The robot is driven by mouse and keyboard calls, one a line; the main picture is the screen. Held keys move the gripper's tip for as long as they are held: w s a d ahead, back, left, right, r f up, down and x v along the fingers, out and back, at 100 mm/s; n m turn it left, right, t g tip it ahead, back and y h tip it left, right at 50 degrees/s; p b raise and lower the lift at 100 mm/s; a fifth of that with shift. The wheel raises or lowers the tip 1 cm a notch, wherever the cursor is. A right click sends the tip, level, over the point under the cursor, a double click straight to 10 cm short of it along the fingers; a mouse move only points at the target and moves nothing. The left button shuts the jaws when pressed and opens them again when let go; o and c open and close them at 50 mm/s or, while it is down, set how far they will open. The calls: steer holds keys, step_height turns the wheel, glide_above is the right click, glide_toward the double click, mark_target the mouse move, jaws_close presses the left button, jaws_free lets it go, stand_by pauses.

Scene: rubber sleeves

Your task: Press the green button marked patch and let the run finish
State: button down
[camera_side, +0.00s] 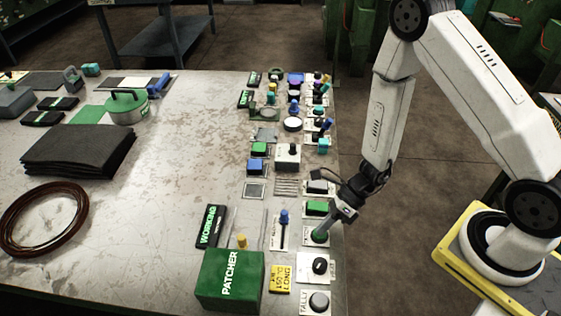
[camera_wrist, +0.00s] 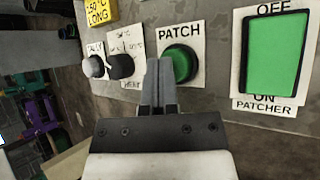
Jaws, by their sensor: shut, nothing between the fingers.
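The round green button under the label PATCH (camera_wrist: 182,63) has a black collar and sits on a white plate. It also shows in the side view (camera_side: 319,236) near the table's right edge. My gripper (camera_wrist: 160,66) is shut and empty. Its fingertips overlap the button's left edge in the wrist view, and in the side view they are right at the button; I cannot tell whether they touch it or whether it is pushed in. The green box labelled PATCHER (camera_side: 230,278) stands at the table's front. A black sign with green letters WORKING (camera_side: 211,226) lies behind it.
A green rocker marked OFF, ON and PATCHER (camera_wrist: 273,50) is right of the button. A black knob (camera_wrist: 121,66) and a TALLY knob (camera_wrist: 94,66) are to its left. More controls line the table edge behind. The table's middle (camera_side: 180,160) is clear.

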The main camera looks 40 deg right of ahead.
mark_target(327, 236)
stand_by(0.4)
steer(key=shift+r, duration=0.8)
steer(key=shift+r, duration=2.5)
steer(key=d+r+n+h, duration=0.4)
steer(key=r+n, duration=0.2)
steer(key=n, duration=0.8)
steer(key=s+d+r+n+t+h, duration=0.1)
steer(key=d+r+n+h, duration=0.4)
steer(key=n, duration=0.9)
steer(key=shift+s+r+n, duration=0.3)
steer(key=shift+r+n, duration=0.1)
steer(key=shift+r, duration=0.1)
